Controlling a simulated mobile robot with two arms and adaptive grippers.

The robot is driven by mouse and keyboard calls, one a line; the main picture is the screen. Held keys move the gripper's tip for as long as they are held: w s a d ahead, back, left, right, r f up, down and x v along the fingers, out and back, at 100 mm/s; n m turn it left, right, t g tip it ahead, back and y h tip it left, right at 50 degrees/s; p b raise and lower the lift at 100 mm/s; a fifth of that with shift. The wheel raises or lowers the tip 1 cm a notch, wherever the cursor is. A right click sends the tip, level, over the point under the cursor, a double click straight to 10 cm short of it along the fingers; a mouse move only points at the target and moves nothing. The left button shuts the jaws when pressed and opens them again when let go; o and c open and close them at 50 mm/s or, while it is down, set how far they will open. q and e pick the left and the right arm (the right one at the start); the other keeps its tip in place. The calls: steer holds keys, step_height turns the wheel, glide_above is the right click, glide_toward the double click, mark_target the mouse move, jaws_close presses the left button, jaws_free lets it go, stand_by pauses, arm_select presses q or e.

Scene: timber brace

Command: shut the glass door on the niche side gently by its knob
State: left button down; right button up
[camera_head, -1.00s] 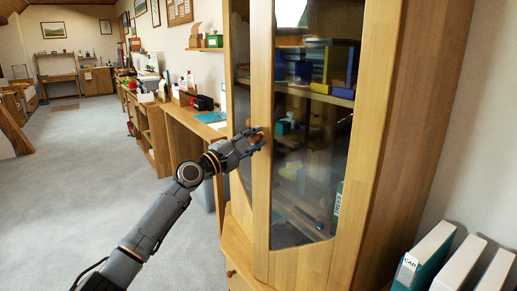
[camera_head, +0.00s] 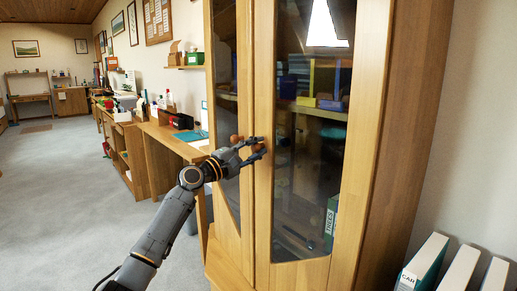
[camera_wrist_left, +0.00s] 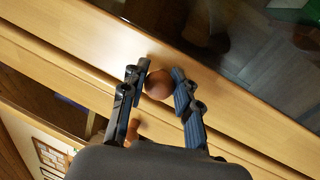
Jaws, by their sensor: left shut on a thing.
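The tall wooden cabinet has two glass doors. In the head view, my left gripper (camera_head: 257,147) reaches the inner edge of the right glass door (camera_head: 264,215) at mid-height. In the left wrist view, its two fingers (camera_wrist_left: 160,88) are closed around the round brown knob (camera_wrist_left: 157,84) of that door. The left glass door (camera_head: 229,70) stands beside it, with its own brown knob (camera_head: 234,139) just left of my fingers; that knob also shows in the wrist view (camera_wrist_left: 132,130). The right door looks nearly in line with the cabinet front. Whether it touches the frame cannot be told.
Binders (camera_head: 425,262) stand at the lower right near the cabinet side. A wooden desk (camera_head: 180,146) with small items lies left of the cabinet. Grey carpet (camera_head: 60,200) is clear at the left. Boxes and a green binder (camera_head: 331,222) show behind the glass.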

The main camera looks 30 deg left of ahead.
arm_select(q)
steer(key=shift+a+r, duration=0.4)
steer(key=shift+r, duration=0.05)
steer(key=c, duration=1.2)
jaws_free()
steer(key=shift+o, duration=1.1)
steer(key=shift+w+f, duration=0.3)
steer(key=shift+f, duration=0.15)
steer(key=v, duration=1.2)
steer(key=shift+r, duration=0.1)
